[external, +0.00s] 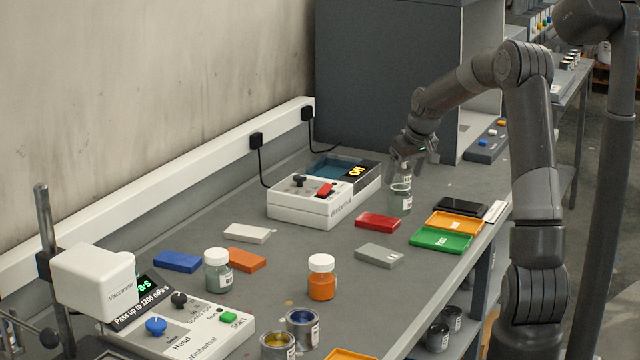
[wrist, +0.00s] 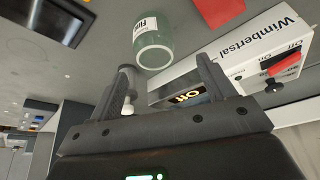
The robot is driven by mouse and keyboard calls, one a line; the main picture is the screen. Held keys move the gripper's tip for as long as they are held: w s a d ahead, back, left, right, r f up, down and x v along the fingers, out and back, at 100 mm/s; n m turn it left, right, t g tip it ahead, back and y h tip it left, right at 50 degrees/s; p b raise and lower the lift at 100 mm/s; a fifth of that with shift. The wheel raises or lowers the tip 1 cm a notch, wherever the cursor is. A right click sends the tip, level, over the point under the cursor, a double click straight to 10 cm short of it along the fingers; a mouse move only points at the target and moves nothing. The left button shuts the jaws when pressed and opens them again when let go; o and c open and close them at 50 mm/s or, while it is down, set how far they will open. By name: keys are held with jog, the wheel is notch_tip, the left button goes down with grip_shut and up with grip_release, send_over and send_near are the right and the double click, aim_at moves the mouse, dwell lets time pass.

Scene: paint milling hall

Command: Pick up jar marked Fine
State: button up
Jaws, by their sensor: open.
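A clear jar with grey-green contents and a white label (external: 401,193) stands upright on the bench, right of the white switch box. In the wrist view the jar (wrist: 153,48) lies just beyond my fingertips, nearer the left finger. Its label lettering seems to begin with "Fi" but is partly cut off. My gripper (external: 408,160) is above the jar, pointing down, with its fingers near the jar's top. In the wrist view my gripper (wrist: 165,68) has its fingers wide apart with nothing held. I cannot tell whether a finger touches the jar.
The white Wimbertsal box (external: 325,203) stands close left of the jar. A red block (external: 377,222), a green tray (external: 440,240) and an orange tray (external: 454,222) lie nearby. White-lidded grey-green (external: 218,272) and orange (external: 321,281) jars stand toward the front.

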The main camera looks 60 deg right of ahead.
aim_at(400, 198)
jog(key=x, duration=0.3)
jog(key=shift+f, duration=0.2)
jog(key=shift+s+x, duration=0.15)
jog(key=shift+x, duration=0.75)
jog(key=shift+s+x, duration=0.2)
jog(key=shift+x, duration=0.75)
jog(key=shift+s+x, duration=0.15)
jog(key=shift+x, duration=0.75)
jog(key=shift+d+f, duration=0.1)
jog(key=shift+f, duration=0.05)
jog(key=c, duration=1.1)
